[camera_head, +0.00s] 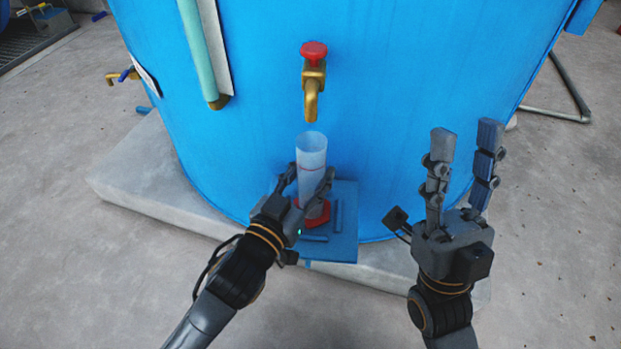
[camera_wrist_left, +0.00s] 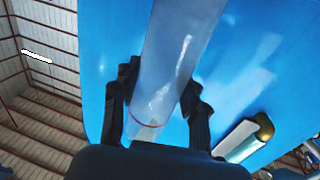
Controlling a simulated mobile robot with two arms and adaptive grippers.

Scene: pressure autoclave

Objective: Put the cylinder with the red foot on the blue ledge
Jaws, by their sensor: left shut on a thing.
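A clear cylinder (camera_head: 311,152) with a red foot (camera_head: 318,213) stands upright between the fingers of my left gripper (camera_head: 311,185), which is shut on it. The foot is at the blue ledge (camera_head: 344,224) that juts from the tank under the brass tap; I cannot tell whether it rests on it or is just above. In the left wrist view the cylinder (camera_wrist_left: 174,60) runs up between the two dark fingers (camera_wrist_left: 158,105), and its foot is out of sight. My right gripper (camera_head: 464,160) is open and empty, right of the ledge.
A large blue tank (camera_head: 400,90) fills the back. A brass tap (camera_head: 312,88) with a red handle (camera_head: 314,51) sits on it, directly above the cylinder's open top. A concrete slab (camera_head: 150,172) lies under the tank. A green pipe (camera_head: 199,45) runs down the tank's left side.

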